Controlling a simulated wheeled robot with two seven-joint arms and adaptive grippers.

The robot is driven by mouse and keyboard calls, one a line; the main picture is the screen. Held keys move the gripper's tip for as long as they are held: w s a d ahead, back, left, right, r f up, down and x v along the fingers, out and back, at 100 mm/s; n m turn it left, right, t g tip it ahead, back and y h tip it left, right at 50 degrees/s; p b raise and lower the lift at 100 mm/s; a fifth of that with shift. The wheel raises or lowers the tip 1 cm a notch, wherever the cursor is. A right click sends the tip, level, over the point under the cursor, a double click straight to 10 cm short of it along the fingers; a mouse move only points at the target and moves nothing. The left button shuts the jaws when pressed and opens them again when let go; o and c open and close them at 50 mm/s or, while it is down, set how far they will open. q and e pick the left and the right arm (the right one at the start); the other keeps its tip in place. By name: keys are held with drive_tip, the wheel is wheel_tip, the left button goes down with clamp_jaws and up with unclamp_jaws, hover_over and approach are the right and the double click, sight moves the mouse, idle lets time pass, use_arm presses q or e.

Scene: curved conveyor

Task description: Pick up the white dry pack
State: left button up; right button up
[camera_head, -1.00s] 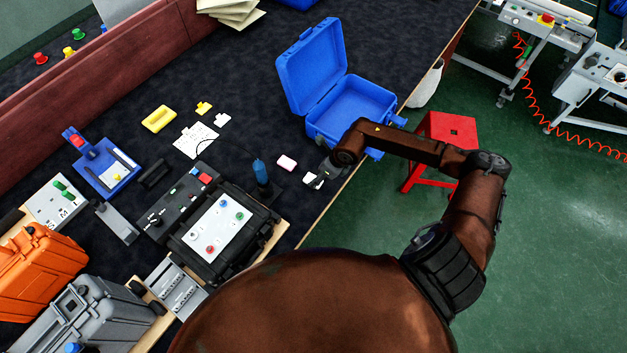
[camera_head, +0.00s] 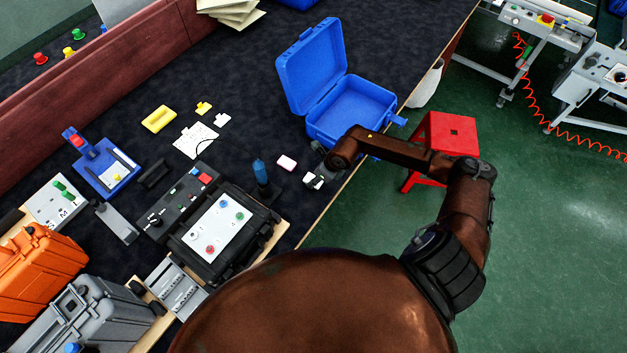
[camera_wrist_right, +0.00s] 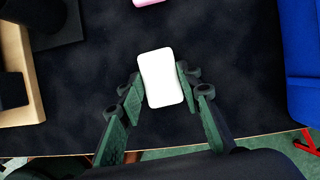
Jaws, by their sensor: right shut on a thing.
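The white dry pack (camera_wrist_right: 160,77) is a small white block with rounded corners, seen in the right wrist view. My right gripper (camera_wrist_right: 160,84) has its green-sided fingers against the pack's left and right sides and is shut on it. In the head view the white pack (camera_head: 309,178) shows at the dark table's front edge, partly covered by my right gripper (camera_head: 317,174). I cannot tell whether the pack is clear of the table. My left gripper is not in view.
A pink block (camera_head: 286,163) lies just left of the pack. An open blue case (camera_head: 349,107) stands behind my right gripper. A black case (camera_head: 222,225) and a blue-handled tool (camera_head: 260,173) stand to the left. A red stool (camera_head: 447,135) stands off the table.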

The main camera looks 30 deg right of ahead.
drive_tip(key=shift+c, duration=1.2)
drive_tip(key=shift+r, duration=0.1)
